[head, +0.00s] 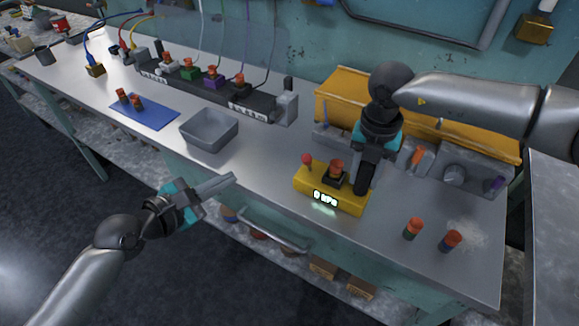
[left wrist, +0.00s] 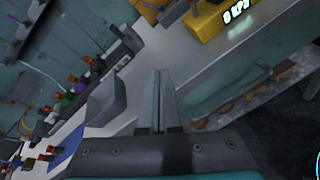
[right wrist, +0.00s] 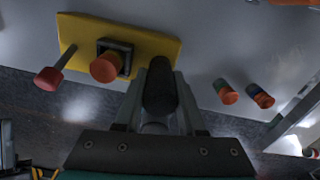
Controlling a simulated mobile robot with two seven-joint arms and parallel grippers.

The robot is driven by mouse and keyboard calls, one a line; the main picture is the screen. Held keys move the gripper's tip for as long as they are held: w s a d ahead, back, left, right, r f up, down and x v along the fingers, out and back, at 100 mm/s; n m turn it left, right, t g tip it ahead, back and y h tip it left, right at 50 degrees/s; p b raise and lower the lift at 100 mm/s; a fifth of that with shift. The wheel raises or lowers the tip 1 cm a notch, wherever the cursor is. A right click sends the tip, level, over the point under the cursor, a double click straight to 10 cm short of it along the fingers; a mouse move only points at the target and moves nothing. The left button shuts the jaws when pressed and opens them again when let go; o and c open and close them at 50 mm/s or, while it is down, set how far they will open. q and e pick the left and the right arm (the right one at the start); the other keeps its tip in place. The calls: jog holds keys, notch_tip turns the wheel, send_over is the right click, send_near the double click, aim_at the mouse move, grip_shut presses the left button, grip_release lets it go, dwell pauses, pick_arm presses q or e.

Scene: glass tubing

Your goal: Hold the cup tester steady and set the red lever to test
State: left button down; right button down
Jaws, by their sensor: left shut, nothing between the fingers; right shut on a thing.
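The yellow cup tester (head: 345,203) stands on the bench near its front edge. Its lit display reads 0 kPa. The red lever (head: 307,160) rises at its left end, and its knob also shows in the right wrist view (right wrist: 48,79). A red-topped cup (head: 336,167) sits in a black socket in the middle. My right gripper (head: 365,175) is shut on the black handle (right wrist: 160,88) at the tester's right end. My left gripper (head: 230,178) is shut and empty, left of the tester and apart from it, near the bench's front edge.
A grey bin (head: 209,132) stands behind my left gripper. A blue mat (head: 145,112) with two cups lies farther left. Two loose cups, one here (head: 412,229), stand right of the tester. A yellow rack (head: 340,95) is behind. A bar handle (head: 275,235) juts from the bench front.

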aim_at(308, 164)
pick_arm(q)
jog(key=s+d+g, duration=0.1)
jog(key=s+d+r+g+h, duration=0.1)
jog(key=s, duration=0.1)
jog(key=s+d+r+n+h, duration=0.1)
jog(key=shift+s+g, duration=0.2)
jog(key=shift+g, duration=0.2)
jog(key=x, duration=1)
jog(key=shift+w+d+r, duration=0.1)
jog(key=shift+d+r, duration=0.05)
jog(key=shift+d, duration=0.05)
jog(key=shift+w+d+r, duration=0.3)
jog(key=shift+d, duration=0.2)
jog(key=shift+w+d+r, duration=0.3)
jog(key=shift+d, duration=0.15)
jog(key=shift+w+d+r, duration=0.15)
jog(key=shift+w+d, duration=0.1)
jog(key=shift+d, duration=0.2)
